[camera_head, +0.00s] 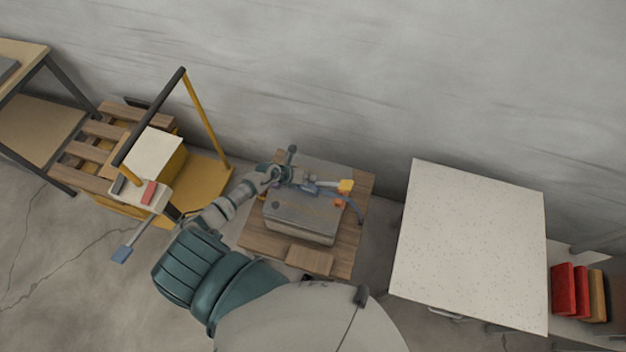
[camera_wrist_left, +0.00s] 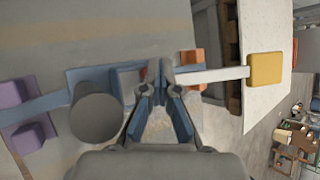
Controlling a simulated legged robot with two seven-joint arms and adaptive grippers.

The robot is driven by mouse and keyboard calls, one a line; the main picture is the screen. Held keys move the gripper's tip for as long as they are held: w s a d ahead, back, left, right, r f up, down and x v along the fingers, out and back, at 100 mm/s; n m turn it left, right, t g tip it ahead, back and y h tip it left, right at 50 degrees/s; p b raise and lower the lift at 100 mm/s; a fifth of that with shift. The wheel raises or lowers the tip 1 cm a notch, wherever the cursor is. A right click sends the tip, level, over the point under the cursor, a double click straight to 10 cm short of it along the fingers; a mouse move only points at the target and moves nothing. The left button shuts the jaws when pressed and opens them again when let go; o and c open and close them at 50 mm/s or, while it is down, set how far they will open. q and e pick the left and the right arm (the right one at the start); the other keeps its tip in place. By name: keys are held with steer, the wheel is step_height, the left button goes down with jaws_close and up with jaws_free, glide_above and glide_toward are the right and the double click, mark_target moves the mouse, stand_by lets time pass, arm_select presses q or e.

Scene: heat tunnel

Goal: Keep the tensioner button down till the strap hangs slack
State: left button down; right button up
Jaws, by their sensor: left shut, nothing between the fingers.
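A blue tensioner (camera_head: 312,187) sits on a grey case (camera_head: 305,213); it also shows in the left wrist view (camera_wrist_left: 78,76). A pale bar runs from it to a yellow block (camera_head: 346,186), seen at right in the wrist view (camera_wrist_left: 265,69). A blue band (camera_wrist_left: 50,106) runs left to purple blocks (camera_wrist_left: 27,134); I cannot tell whether it is the strap or how taut it is. A small red part (camera_wrist_left: 143,73) shows beside my fingertips, partly hidden. My left gripper (camera_wrist_left: 163,78) is shut and empty, over the tensioner; contact is unclear. My right gripper is out of view.
The case rests on a wooden top (camera_head: 262,233). A yellow cart (camera_head: 205,178) and wooden slats (camera_head: 82,152) stand left. A pale speckled table (camera_head: 470,245) stands right, with red books (camera_head: 564,290) beyond it. A grey wall closes the back.

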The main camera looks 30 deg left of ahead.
stand_by(0.8)
arm_select(q)
steer(key=shift+d+r+p, duration=0.4)
steer(key=shift+r+p, duration=0.45)
steer(key=shift+p, duration=0.35)
step_height(320, 180, up, 5)
steer(key=p, duration=0.5)
steer(key=shift+r, duration=0.1)
